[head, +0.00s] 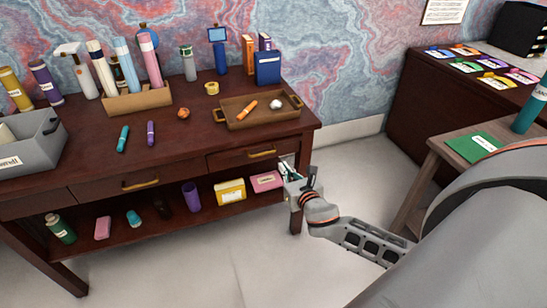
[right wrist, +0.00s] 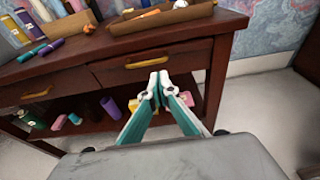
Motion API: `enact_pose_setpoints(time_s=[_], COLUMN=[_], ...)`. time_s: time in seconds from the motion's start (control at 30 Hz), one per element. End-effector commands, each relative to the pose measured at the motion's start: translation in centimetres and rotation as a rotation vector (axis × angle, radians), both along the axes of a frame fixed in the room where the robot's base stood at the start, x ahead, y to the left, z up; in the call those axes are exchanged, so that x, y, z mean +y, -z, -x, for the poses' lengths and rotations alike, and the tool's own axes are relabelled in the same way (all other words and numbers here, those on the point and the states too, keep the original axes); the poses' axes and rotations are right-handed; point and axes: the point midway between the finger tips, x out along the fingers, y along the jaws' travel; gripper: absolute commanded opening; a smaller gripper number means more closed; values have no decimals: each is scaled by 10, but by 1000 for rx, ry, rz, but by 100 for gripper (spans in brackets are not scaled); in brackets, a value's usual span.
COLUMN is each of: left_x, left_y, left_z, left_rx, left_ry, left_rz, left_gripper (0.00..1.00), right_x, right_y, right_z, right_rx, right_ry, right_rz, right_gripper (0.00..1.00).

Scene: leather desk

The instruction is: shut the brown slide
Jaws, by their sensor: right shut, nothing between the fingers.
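The desk has brown drawer slides in its front. The right drawer (head: 230,160) has a brass handle (head: 262,153), and it also shows in the right wrist view (right wrist: 120,73). The drawer to its left (head: 100,189) has a similar handle (head: 140,184). Both fronts look close to flush with the desk; I cannot tell whether either stands slightly out. My right gripper (head: 285,170) is shut and empty, just in front of and below the right end of the right drawer. My left gripper is out of view.
The desk top (head: 75,150) holds a brown tray (head: 232,124), a grey bin (head: 45,150), bottles and pens. Below the drawers, a shelf (head: 155,228) carries a yellow box (head: 230,191), a pink box (head: 266,181) and cups. A small side table (head: 430,160) stands right. Open floor lies in front.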

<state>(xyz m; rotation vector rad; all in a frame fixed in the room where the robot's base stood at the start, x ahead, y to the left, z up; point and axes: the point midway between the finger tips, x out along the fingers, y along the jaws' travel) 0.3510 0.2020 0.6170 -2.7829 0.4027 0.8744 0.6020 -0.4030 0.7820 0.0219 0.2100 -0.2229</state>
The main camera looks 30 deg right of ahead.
Motion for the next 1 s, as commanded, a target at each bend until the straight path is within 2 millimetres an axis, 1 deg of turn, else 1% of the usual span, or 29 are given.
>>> enact_pose_setpoints(time_s=[0.03, 0.2, 0.4, 0.5, 0.6, 1.0], left_x=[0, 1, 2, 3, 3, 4], left_y=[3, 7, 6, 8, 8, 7], left_z=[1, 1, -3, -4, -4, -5], left_rx=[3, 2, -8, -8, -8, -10], left_ry=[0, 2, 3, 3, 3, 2], left_rz=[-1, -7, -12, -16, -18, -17], left_gripper=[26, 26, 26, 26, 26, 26], right_x=[-2, -9, -15, -17, -18, -19], right_y=[3, 11, 17, 18, 19, 18], right_z=[-11, -42, -70, -79, -83, -86], right_rx=[-1, 0, 1, 0, 1, 0], right_ry=[1, 0, -1, -1, -2, -2], right_rz=[-1, 0, -1, -1, -2, -1], right_gripper=[0, 0, 0, 0, 0, 0])
